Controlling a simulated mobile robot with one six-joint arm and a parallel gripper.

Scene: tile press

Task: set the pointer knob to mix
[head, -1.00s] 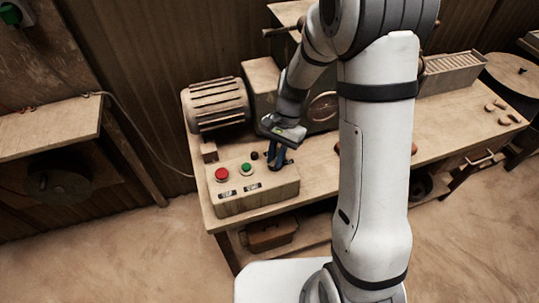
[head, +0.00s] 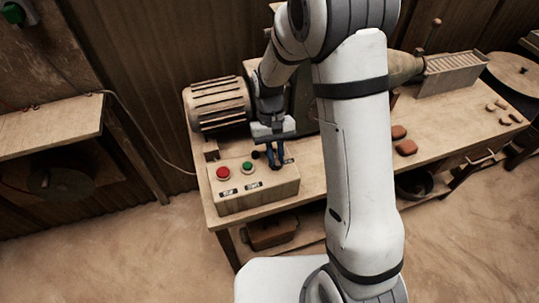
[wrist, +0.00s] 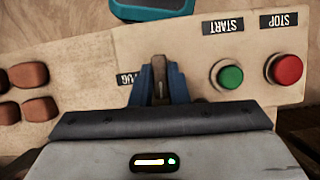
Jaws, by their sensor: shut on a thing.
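The control box (head: 235,204) stands on the near left of the bench, with a red button and a green button on top. My gripper (head: 274,163) reaches down over the right part of the box. In the wrist view my gripper (wrist: 158,85) is shut on the dark pointer knob (wrist: 160,72), one blue finger on each side. The knob's narrow end shows toward the top of that view. A label ending in "UG" (wrist: 127,79) is partly covered by a finger. I see no label reading mix; part of the box is hidden by my gripper.
The green START button (wrist: 230,76) and red STOP button (wrist: 286,68) sit close beside my gripper. Several brown pieces (wrist: 35,76) lie on its other side. A ribbed motor (head: 217,104) stands behind the box. A teal thing (wrist: 153,10) shows at the wrist view's top edge.

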